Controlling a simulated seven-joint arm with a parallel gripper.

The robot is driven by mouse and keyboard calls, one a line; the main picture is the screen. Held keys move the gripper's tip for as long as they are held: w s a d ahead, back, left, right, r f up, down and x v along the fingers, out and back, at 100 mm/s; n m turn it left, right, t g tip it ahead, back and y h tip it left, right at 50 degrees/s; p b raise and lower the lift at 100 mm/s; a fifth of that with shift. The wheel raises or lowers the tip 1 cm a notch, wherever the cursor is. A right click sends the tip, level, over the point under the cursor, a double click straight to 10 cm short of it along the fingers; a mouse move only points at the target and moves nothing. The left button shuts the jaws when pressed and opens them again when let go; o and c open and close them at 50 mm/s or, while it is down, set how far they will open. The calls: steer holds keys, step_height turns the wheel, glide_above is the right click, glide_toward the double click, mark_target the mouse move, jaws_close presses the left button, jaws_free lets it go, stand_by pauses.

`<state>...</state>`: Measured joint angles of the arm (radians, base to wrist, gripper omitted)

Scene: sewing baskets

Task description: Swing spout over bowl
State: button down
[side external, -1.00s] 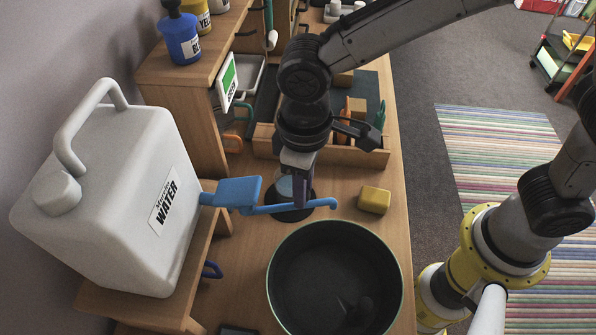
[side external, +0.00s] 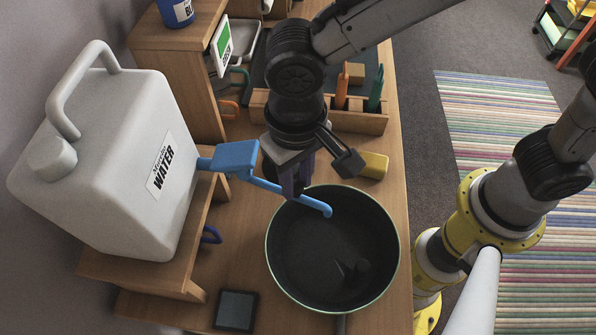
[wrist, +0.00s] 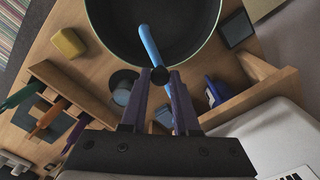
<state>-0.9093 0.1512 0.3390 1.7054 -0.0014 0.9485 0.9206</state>
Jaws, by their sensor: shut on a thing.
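The blue spout (side external: 262,182) runs from the blue tap body (side external: 234,157) on the white water container (side external: 118,165) and angles toward the front right. Its hooked tip (side external: 326,211) is above the far left inside edge of the dark bowl (side external: 335,290). My gripper (side external: 291,190) is shut on the spout partway along it, just outside the bowl rim. In the wrist view, the spout (wrist: 151,47) passes between my purple fingers (wrist: 160,110) and its end reaches over the bowl (wrist: 190,45).
A yellow sponge (side external: 374,165) lies behind the bowl. A wooden organizer (side external: 357,121) with tools stands at the back. A dark flat square (side external: 236,310) lies left of the bowl. The container rests on a wooden stand (side external: 150,277).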

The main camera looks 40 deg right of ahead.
mark_target(296, 186)
steer(key=shift+a+r, duration=0.1)
steer(key=shift+a, duration=0.05)
steer(key=c, duration=0.8)
jaws_free()
steer(key=shift+o, duration=0.7)
step_height(296, 186, up, 14)
